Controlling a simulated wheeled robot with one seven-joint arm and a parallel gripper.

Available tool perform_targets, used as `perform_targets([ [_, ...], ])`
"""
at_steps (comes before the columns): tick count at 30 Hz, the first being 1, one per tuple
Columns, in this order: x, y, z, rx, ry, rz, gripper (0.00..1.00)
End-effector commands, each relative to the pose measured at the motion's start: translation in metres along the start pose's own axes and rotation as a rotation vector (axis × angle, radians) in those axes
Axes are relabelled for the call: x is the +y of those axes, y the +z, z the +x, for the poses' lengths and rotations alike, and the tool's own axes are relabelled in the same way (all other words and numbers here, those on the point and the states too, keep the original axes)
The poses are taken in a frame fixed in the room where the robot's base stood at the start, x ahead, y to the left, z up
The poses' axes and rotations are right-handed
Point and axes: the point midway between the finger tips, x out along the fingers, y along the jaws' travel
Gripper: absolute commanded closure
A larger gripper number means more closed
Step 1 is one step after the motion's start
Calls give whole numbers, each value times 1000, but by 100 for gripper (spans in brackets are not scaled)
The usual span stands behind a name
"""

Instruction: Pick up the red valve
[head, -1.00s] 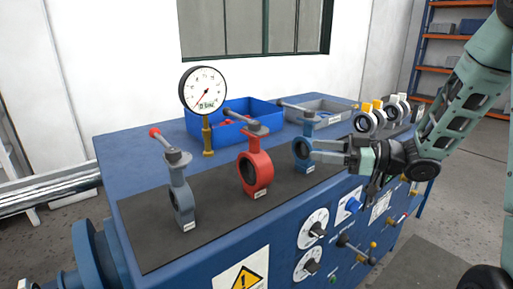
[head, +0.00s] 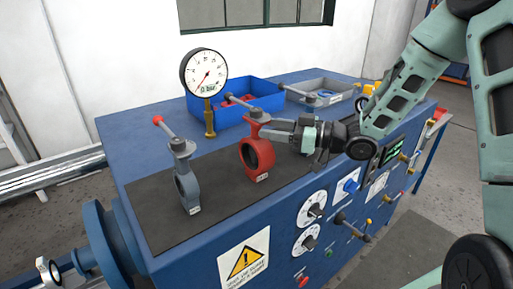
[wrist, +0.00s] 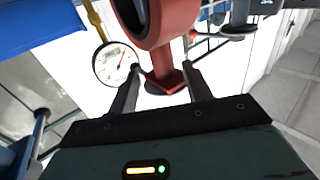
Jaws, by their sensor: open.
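The red valve (head: 265,157) stands upright on the dark mat, between the grey valve (head: 186,180) and my gripper. My gripper (head: 268,131) reaches in from the right, with its fingertips at the neck of the red valve, just below the lever. In the wrist view the red valve (wrist: 176,28) fills the top middle. My open fingers (wrist: 163,74) stand on either side of its narrow neck, with gaps visible. I cannot tell whether a finger touches it. The blue valve is mostly hidden behind my gripper; its lever (head: 303,92) shows above.
A pressure gauge (head: 204,75) stands behind the red valve. A blue bin (head: 250,98) and a grey bin (head: 330,108) sit at the back of the blue bench. The dark mat (head: 160,222) is bare in front of the grey valve. Dials and knobs line the front panel.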

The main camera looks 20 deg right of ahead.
Motion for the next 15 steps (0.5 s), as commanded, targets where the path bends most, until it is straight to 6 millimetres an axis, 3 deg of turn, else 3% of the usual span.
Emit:
perform_targets([
  [7,-5,-6,35,1,-3,2,51],
  [15,-4,-2,44,0,0,0,51],
])
